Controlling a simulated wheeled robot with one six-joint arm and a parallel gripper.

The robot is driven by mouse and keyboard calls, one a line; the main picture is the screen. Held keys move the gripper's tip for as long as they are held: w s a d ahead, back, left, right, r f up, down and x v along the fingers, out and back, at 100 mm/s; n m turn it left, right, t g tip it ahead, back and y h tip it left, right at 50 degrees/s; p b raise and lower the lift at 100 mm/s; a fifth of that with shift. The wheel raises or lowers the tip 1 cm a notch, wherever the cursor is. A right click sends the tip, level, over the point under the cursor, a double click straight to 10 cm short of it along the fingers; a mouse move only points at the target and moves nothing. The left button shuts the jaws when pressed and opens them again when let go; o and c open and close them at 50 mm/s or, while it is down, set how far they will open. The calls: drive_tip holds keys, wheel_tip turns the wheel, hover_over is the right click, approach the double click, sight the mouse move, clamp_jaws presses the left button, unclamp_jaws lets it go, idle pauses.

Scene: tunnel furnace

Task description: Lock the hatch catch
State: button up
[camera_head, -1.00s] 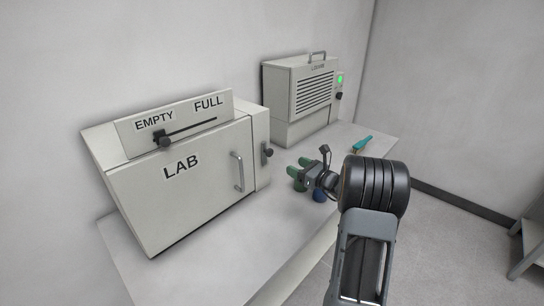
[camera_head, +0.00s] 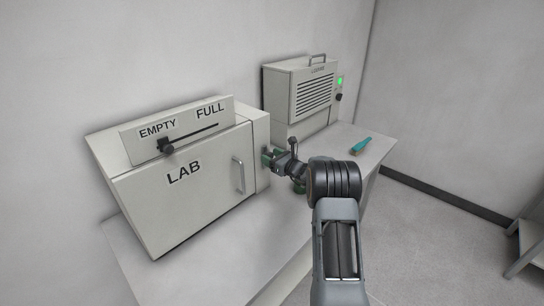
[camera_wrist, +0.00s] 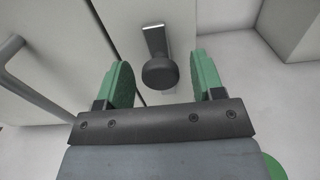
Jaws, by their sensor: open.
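The hatch catch (camera_wrist: 160,70) is a dark round knob on a pale metal plate. In the wrist view it stands just beyond and between my open green fingertips, with a gap on each side. My gripper (camera_wrist: 161,82) is open and empty; in the head view my gripper (camera_head: 270,157) is at the right side of the LAB box (camera_head: 200,205) and hides the catch. The closed hatch door has a silver bar handle (camera_head: 238,175), which shows as a grey bar handle (camera_wrist: 30,80) at the left of the wrist view.
A slider knob (camera_head: 166,146) stands at the EMPTY end of its slot. A vented cabinet (camera_head: 305,95) with a green light stands behind my gripper. A teal-handled tool (camera_head: 360,146) lies on the bench (camera_head: 345,150). The bench's right part is mostly clear.

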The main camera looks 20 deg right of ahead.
drive_tip(key=shift+c, duration=0.3)
clamp_jaws()
idle(0.4)
